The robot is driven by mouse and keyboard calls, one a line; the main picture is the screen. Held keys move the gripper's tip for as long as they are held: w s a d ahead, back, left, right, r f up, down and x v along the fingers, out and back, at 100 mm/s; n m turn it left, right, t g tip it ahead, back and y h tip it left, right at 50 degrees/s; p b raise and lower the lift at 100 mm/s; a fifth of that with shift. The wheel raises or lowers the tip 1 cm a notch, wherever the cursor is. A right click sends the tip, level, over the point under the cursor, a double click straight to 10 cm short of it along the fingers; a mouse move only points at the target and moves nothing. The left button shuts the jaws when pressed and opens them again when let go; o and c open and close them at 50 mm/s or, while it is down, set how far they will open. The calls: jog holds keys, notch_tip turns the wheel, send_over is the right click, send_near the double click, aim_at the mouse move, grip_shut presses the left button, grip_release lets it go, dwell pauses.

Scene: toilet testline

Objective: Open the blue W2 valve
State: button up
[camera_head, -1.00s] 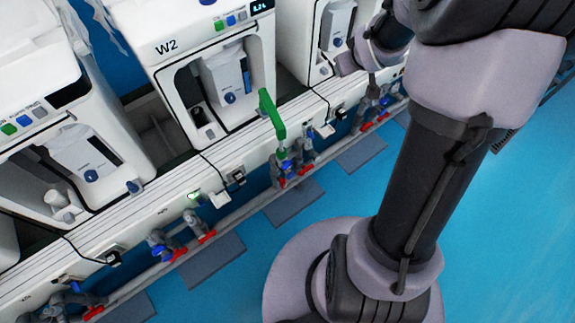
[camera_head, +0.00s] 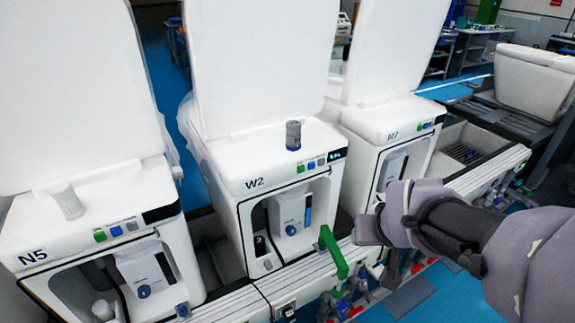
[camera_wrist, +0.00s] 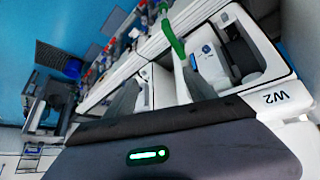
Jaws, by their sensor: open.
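The W2 unit (camera_head: 262,160) is a white toilet test station in the middle of the head view, with its lid raised. The green pipe (camera_wrist: 172,38) shows beyond the fingers. In the head view my forearm hides part of the rail, and my fingertips cannot be made out.
Unit N5 (camera_head: 90,225) stands to the left and another white unit (camera_head: 395,125) to the right, both with raised lids. A white rail (camera_head: 235,309) runs along the fronts. More valves lie along it.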

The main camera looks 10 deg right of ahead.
jog(key=w+d+f+n+h+p, duration=0.15)
jog(key=w+d+f+n, duration=0.35)
jog(key=d+f, duration=1)
jog(key=s+d+f+n+t+y+p, duration=0.1)
jog(key=d+f, duration=0.1)
jog(key=f, duration=0.5)
jog(key=s+d+f+n+t+y, duration=0.1)
jog(key=d+f, duration=0.2)
jog(key=f, duration=0.5)
jog(key=n+t+y+p, duration=0.1)
jog(key=n+t+y, duration=0.1)
jog(key=t+y, duration=0.25)
send_near(343, 308)
jog(key=shift+t, duration=0.45)
jog(key=b+x, duration=0.2)
jog(key=x, duration=0.1)
jog(key=b+x, duration=0.2)
jog(key=x, duration=0.2)
jog(key=b+x, duration=0.2)
jog(key=x, duration=0.1)
jog(key=shift+w+a+f, duration=0.1)
jog(key=shift+f, duration=0.35)
